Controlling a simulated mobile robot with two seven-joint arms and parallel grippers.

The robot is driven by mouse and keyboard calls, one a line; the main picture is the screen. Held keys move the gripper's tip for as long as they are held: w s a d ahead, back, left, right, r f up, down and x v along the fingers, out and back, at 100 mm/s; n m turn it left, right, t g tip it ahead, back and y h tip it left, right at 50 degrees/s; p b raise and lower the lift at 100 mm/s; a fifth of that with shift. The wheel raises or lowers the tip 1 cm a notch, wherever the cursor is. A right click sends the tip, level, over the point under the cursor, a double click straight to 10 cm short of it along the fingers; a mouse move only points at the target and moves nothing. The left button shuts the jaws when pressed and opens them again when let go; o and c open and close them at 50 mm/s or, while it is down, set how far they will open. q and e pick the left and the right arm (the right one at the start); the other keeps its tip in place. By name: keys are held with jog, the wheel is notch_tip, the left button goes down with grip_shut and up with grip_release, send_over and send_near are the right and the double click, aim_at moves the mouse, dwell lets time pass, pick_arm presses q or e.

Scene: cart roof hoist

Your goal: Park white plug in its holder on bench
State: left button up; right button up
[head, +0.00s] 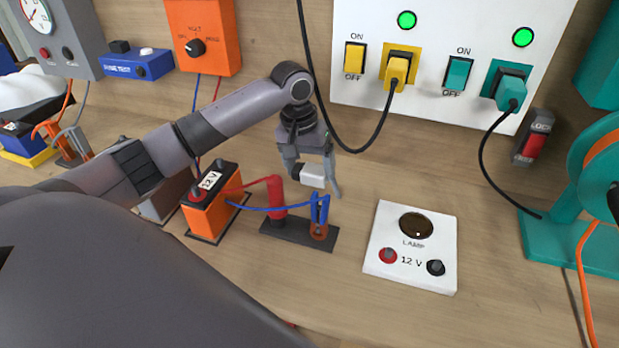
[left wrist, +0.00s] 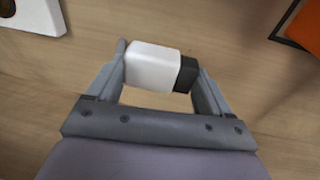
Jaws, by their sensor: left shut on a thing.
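My left gripper (head: 312,178) is shut on the white plug (head: 313,176) and holds it above the bench (head: 340,275). In the left wrist view, the left gripper (left wrist: 163,75) has the white plug (left wrist: 152,66) sideways between its fingers. The plug is a white block with a black end, and the black end lies against the right finger. I cannot make out a holder for the plug in either view. My right gripper is not in view.
Below the left gripper is a black strip (head: 272,228) with a red and a blue clamp. An orange 12 V battery (head: 206,212) stands left, a white lamp box (head: 412,272) right. Yellow (head: 399,69) and teal (head: 507,86) plugs sit in the wall panel, with hanging cords.

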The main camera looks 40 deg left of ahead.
aim_at(310, 179)
pick_arm(q)
jog(key=shift+f, duration=1.85)
jog(key=o, duration=1.1)
jog(key=shift+f, duration=0.1)
jog(key=r, duration=0.4)
jog(key=s+r, duration=0.1)
jog(key=r, duration=0.3)
jog(key=a+r, duration=0.1)
jog(key=r, duration=0.3)
jog(key=shift+s+a+r, duration=0.1)
jog(key=shift+s, duration=0.2)
jog(key=shift+s, duration=0.1)
